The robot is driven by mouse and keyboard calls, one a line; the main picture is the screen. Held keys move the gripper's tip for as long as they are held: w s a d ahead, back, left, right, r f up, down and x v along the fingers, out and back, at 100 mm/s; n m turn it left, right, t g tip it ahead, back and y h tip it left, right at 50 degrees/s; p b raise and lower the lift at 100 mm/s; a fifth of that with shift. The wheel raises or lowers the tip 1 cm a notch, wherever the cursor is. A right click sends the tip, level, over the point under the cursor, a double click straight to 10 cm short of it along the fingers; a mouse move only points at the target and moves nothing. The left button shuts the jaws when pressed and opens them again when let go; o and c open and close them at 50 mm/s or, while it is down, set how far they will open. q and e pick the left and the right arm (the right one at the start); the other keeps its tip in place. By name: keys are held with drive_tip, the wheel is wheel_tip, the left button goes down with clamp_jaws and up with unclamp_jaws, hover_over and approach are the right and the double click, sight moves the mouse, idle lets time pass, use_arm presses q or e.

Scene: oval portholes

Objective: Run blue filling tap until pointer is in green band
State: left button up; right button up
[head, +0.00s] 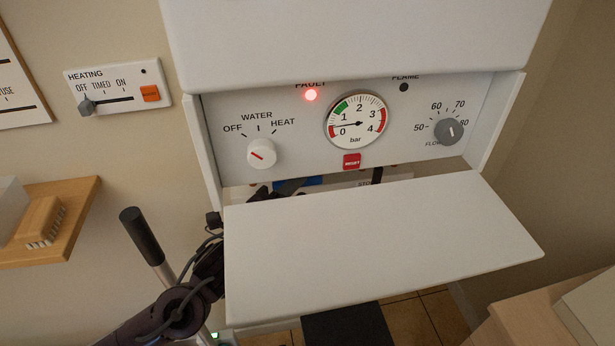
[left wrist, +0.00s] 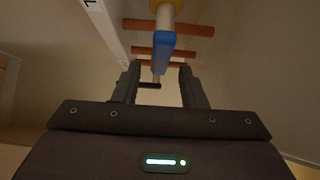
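The pressure gauge (head: 357,122) is on the white boiler panel in the head view. Its black pointer points left, between 0 and 1, below the green band (head: 341,108). The blue filling tap (head: 298,182) shows as a sliver under the panel, mostly hidden by the lowered flap. In the left wrist view the blue tap handle (left wrist: 163,53) hangs from a pipe, ahead of and between my fingers. My left gripper (left wrist: 159,72) is open; I cannot tell whether a finger touches the handle. In the head view my left gripper (head: 288,189) is largely behind the flap. My right gripper is not in view.
The white flap (head: 380,245) sticks out in front of the taps. A black lever (head: 377,175) is right of the blue tap. The red fault lamp (head: 311,95) is lit. A red reset button (head: 352,161) sits below the gauge. Copper-coloured pipes (left wrist: 175,28) cross behind the handle.

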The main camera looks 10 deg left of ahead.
sight(304, 185)
use_arm(q)
drive_tip(key=shift+p+x, duration=0.4)
drive_tip(key=shift+x, duration=1.6)
clamp_jaws()
